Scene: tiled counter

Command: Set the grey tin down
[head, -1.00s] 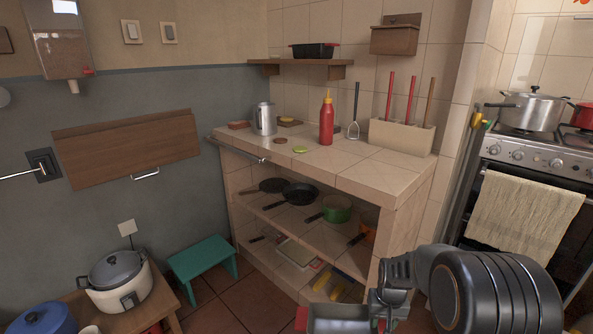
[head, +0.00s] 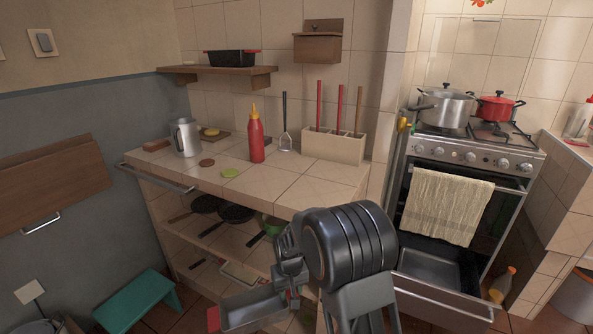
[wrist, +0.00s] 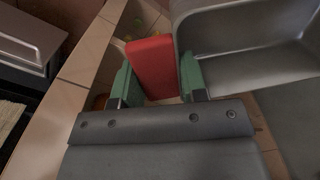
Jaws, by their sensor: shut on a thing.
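The grey tin (head: 255,306) is an open, rectangular tin with red end grips. It hangs in front of the tiled counter (head: 300,192), lower than the counter top, at the bottom of the head view. My gripper (head: 292,290) is shut on one red grip of the tin. In the wrist view, the green fingers of my gripper (wrist: 156,84) stand on both sides of the red grip, and the tin's empty inside (wrist: 245,45) shows at the right. The tin is apart from the counter top. Its underside is hidden.
On the counter stand a red bottle (head: 256,138), a metal jug (head: 185,138), a green disc (head: 231,173), a brown disc (head: 207,162) and a utensil block (head: 333,147). The front right of the top is clear. The oven (head: 445,210) stands right, its lower drawer (head: 445,300) open.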

